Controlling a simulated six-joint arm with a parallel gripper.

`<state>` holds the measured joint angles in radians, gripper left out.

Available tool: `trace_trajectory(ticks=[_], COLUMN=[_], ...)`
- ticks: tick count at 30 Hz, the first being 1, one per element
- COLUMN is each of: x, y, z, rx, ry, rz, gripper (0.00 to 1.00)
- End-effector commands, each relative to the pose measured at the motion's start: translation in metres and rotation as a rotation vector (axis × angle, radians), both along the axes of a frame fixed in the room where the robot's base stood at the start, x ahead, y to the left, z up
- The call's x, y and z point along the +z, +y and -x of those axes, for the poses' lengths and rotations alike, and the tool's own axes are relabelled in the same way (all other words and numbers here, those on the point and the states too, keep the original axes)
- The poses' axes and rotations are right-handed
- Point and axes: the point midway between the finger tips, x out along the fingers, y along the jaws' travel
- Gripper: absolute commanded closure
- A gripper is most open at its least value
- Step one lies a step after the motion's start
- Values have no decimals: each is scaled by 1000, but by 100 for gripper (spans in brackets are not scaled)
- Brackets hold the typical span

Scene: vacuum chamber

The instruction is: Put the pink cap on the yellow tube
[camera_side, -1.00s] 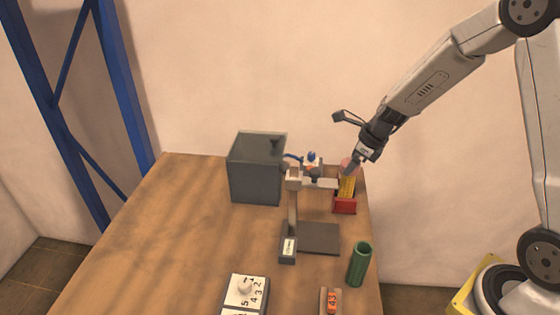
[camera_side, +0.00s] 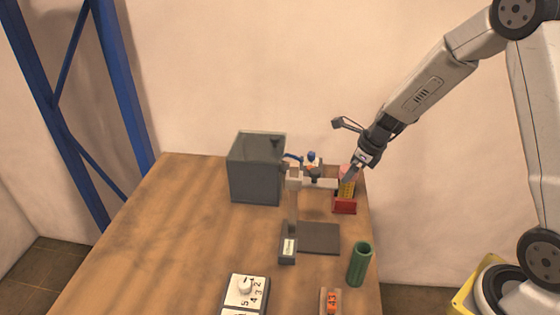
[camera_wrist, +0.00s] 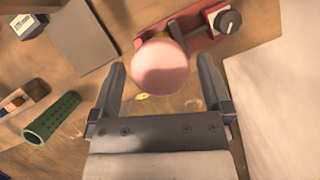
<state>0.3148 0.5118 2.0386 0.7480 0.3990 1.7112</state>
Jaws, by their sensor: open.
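The pink cap (camera_wrist: 160,68) shows from above in the wrist view as a round pink disc between my fingers. In the side view the pink cap (camera_side: 346,170) appears at the top of the yellow tube (camera_side: 347,187), partly hidden by my gripper. The yellow tube stands upright in a red holder (camera_side: 344,206) at the table's right edge. My gripper (camera_side: 352,172) is open, with its fingertips beside the cap. Whether the cap is fully seated cannot be told.
A dark grey box (camera_side: 255,170) stands at the back left of the tube. A stand with a grey plate (camera_side: 320,238), a green cylinder (camera_side: 359,264), a white numbered panel (camera_side: 244,291) and an orange-marked block (camera_side: 331,301) are nearer the front. The left table area is clear.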

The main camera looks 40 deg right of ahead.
Motion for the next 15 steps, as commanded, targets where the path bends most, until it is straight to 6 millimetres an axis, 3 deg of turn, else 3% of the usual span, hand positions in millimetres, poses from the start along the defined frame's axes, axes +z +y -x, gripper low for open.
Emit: trace_trajectory(ticks=[8,15], x=[9,29], y=[-2,-5], z=[3,10], rx=[0,1], ry=[-2,-2], rz=[0,0], gripper=[0,0])
